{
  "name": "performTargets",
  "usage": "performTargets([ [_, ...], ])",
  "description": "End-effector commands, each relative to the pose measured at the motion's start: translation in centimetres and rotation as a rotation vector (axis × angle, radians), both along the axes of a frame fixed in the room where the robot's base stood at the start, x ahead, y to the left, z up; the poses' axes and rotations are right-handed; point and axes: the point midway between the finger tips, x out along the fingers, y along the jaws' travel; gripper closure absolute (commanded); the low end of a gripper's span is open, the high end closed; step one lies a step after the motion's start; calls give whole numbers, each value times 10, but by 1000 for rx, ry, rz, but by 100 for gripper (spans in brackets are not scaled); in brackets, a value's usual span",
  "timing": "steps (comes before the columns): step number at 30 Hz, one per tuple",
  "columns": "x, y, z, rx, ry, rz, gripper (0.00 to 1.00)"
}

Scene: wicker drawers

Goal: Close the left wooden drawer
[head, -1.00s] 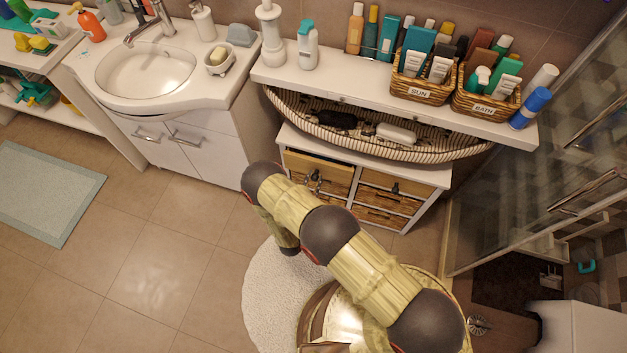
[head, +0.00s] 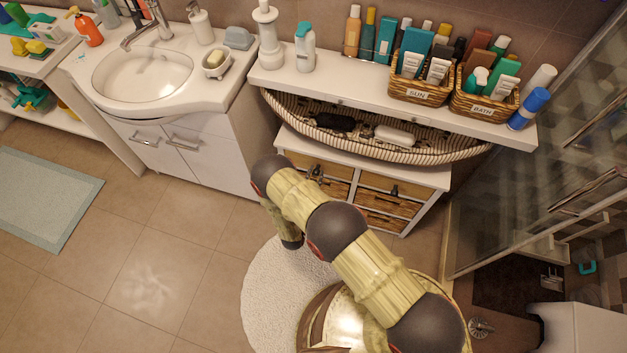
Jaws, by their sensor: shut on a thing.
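The left wooden drawer (head: 338,187) is at the upper left of the white cabinet below the shelf in the head view. It has a wood and wicker front, partly covered by my arm. Its front now looks close to level with the drawer on its right; I cannot tell whether a small gap is left. A dark shape at its handle (head: 315,172) looks like the tips of my gripper (head: 315,174), shut on the handle. The rest of my gripper is hidden behind my forearm.
The right drawer (head: 390,203) has a dark handle. A long striped basket (head: 440,155) sits above the cabinet, under a white shelf (head: 355,95) with bottles and labelled baskets. A sink unit (head: 215,160) is at left, a glass shower (head: 520,190) at right.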

Motion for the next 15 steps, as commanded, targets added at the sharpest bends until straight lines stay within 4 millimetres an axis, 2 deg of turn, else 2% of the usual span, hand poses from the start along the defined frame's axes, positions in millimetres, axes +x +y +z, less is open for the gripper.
performTargets([
  [1, -1, 1, -2, 0, 5, 4, 100],
  [2, -1, 1, -2, 0, 5, 4, 78],
  [11, -1, 2, -2, 1, 5, 6, 61],
  [15, 0, 3, -1, 2, 4, 8, 60],
])
